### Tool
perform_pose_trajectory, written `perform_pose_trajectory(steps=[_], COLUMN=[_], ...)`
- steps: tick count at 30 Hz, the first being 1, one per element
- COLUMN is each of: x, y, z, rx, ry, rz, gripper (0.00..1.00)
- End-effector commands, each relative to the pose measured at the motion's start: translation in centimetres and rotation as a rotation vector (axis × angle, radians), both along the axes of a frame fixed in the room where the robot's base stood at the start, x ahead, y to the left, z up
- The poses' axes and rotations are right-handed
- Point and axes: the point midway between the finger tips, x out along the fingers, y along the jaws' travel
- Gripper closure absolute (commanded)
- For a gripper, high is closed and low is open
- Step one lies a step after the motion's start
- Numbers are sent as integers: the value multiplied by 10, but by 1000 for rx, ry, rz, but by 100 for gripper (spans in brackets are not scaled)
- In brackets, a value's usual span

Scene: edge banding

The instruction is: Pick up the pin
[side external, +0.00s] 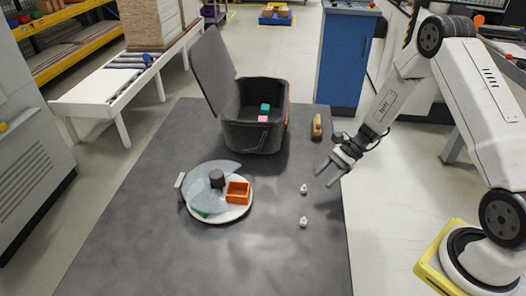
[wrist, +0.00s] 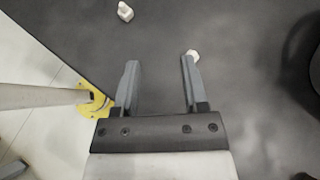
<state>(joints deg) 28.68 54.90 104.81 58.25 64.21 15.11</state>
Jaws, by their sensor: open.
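Two small white pin-like pieces lie on the dark table. In the side view one pin (side external: 303,188) lies nearer my gripper (side external: 325,176), and the other pin (side external: 303,221) lies nearer the camera. In the wrist view one white piece (wrist: 193,55) shows just past the tip of the right finger, which partly covers it. The other white piece (wrist: 125,11) is at the top, beyond the left finger. My gripper (wrist: 158,64) is open, with nothing between its fingers. It is above the table near the right edge, apart from both pieces.
A black bin (side external: 253,137) with a raised lid holds teal and pink blocks. A round white turntable (side external: 234,217) carries a clear cover, a black knob and an orange tray (side external: 237,192). A brown wooden piece (side external: 317,126) lies near the right edge. The table's front (side external: 220,265) is clear.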

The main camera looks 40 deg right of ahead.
Motion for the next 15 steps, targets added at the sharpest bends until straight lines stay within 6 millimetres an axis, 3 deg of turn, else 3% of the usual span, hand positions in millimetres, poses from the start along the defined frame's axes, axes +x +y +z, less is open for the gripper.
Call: perform_pose_trajectory(steps=[6, 15], x=[18, 24], y=[-22, -32], z=[-20, -27], rx=[166, 236], ry=[32, 38], rz=[-194, -269], gripper=[44, 44])
